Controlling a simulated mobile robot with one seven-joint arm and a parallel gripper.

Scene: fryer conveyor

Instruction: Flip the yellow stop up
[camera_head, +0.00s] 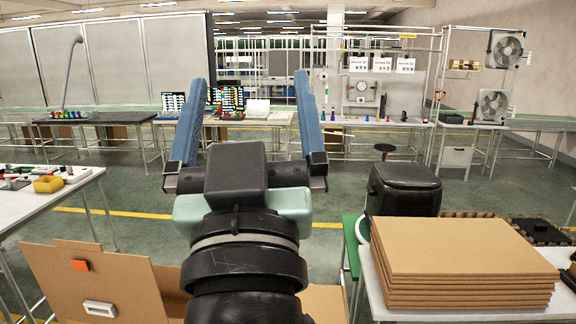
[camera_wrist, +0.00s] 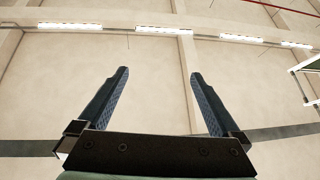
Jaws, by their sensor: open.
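My gripper (camera_head: 248,80) is open, its two blue fingers spread wide and pointing up and away from me. It is empty. I cannot make out a yellow stop with certainty in either view. A black rounded appliance (camera_head: 403,188), perhaps the fryer, stands at right beyond the cardboard stack, well away from the fingers.
A stack of brown cardboard sheets (camera_head: 460,250) lies on a table at lower right. An open cardboard box (camera_head: 120,275) is at lower left. Open green floor (camera_head: 330,205) lies ahead, before far workbenches.

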